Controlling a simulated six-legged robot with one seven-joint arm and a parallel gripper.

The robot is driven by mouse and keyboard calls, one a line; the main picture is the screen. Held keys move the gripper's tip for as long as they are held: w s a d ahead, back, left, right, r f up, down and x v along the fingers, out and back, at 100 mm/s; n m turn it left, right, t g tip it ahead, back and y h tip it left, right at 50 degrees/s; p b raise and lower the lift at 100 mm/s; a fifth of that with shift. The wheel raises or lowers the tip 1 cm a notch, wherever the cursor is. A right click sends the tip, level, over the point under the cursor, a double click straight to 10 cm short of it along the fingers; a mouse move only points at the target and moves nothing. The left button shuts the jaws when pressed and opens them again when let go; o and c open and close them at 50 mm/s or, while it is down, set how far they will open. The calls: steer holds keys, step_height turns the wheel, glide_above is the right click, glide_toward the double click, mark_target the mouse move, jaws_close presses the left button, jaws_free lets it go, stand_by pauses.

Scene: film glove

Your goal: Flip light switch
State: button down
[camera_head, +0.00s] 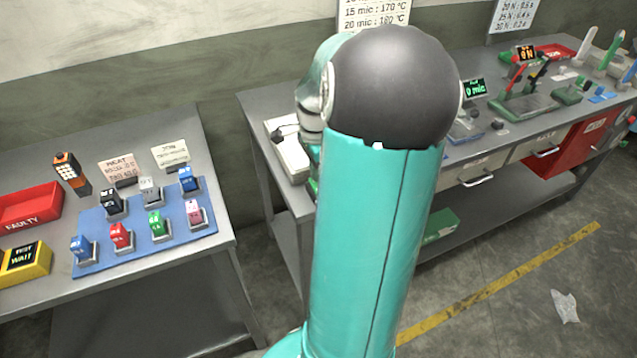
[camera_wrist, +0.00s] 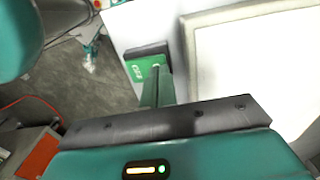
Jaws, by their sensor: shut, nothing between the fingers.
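I cannot make out a light switch in either view. My gripper (camera_wrist: 157,74) shows in the wrist view as narrow green and dark fingers, shut and empty. Their tips are at a green piece with white lettering (camera_wrist: 137,69) and a dark edge; I cannot tell whether they touch it. A pale surface with a bright white panel (camera_wrist: 255,65) fills the right of that view. In the head view my teal arm stands in front of the middle bench and hides my gripper.
A white device with a dark part (camera_head: 291,158) lies on the bench (camera_head: 255,105) left of my arm. The left table (camera_head: 130,275) carries a blue mat (camera_head: 140,228) with several coloured blocks and a red FAULTY tray (camera_head: 28,206). Tools crowd the right bench. A floor gap separates table and bench.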

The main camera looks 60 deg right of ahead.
steer(key=shift+f, duration=0.3)
steer(key=shift+r, duration=3.55)
